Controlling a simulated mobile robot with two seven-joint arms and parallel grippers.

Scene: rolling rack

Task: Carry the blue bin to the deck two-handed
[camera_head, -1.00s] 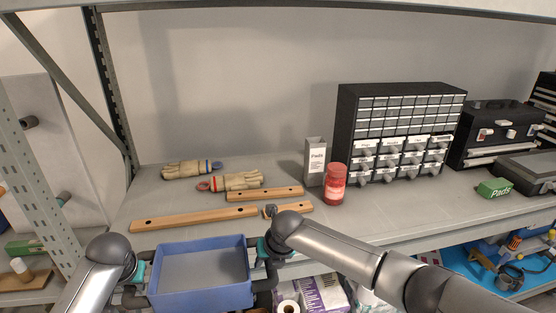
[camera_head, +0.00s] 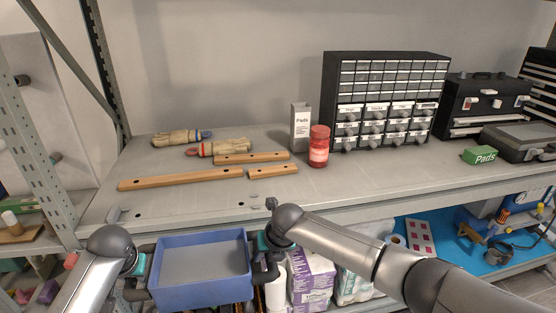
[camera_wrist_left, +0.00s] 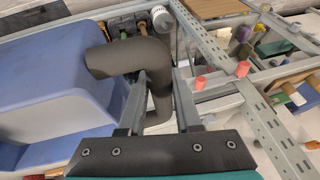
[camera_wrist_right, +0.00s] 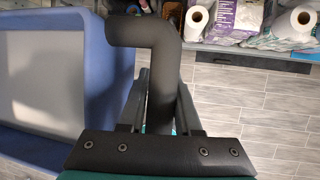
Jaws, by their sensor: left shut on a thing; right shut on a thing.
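The blue bin (camera_head: 203,294) hangs level and upright between my two grippers, in front of the rack's front edge. It looks empty, with a pale grey floor. It has a dark bent handle on each side. My left gripper (camera_head: 138,268) is shut on the left handle, which shows between its fingers in the left wrist view (camera_wrist_left: 158,98). My right gripper (camera_head: 263,247) is shut on the right handle, also seen in the right wrist view (camera_wrist_right: 163,92). The grey deck (camera_head: 330,188) lies behind the bin; its front edge is above the bin in the head view.
The deck's front left is mostly bare. A lower shelf holds purple packages (camera_head: 311,280) and paper rolls.

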